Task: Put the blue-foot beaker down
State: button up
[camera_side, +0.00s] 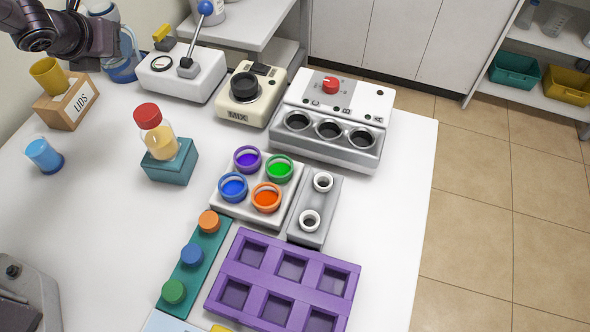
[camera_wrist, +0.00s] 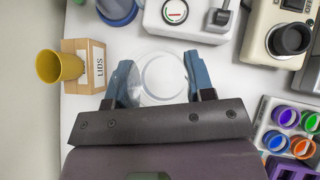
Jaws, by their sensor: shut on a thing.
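My gripper (camera_wrist: 160,78) is shut on a clear round beaker (camera_wrist: 162,70), one blue finger on each side.
A yellow cup (camera_side: 48,77) is at the LIDS box. A blue cup (camera_side: 44,153) stands in front of it. A red-capped bottle (camera_side: 157,130) sits on a teal block (camera_side: 172,170). The white table (camera_side: 95,215) is clear around the blue cup and the block.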

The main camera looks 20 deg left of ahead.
notch_tip(320, 180, up, 8)
jog(key=s+d+f+m+h, duration=0.1)
jog(key=s+d, duration=0.1)
jog(key=d, duration=0.7)
jog(key=s+d+f+m+h, duration=0.1)
jog(key=d, duration=0.9)
jog(key=s+d+r+m, duration=0.1)
jog(key=s+d, duration=0.5)
jog(key=d, duration=0.3)
jog(key=s+d+r+m, duration=0.1)
jog(key=s+d, duration=0.4)
jog(key=d, duration=0.4)
notch_tip(320, 180, down, 11)
jog(key=shift+h, duration=0.4)
jog(key=w+d+f, duration=0.2)
jog(key=d+f, duration=0.1)
jog(key=w+d+f, duration=0.3)
jog(key=d, duration=0.1)
jog(key=w+d+f, duration=0.2)
jog(key=d+f, duration=0.1)
jog(key=shift+w+d, duration=0.3)
jog(key=shift+w+d+f, duration=0.1)
jog(key=shift+w+f, duration=0.05)
jog(key=shift+d+f, duration=0.1)
jog(key=shift+f, duration=1.55)
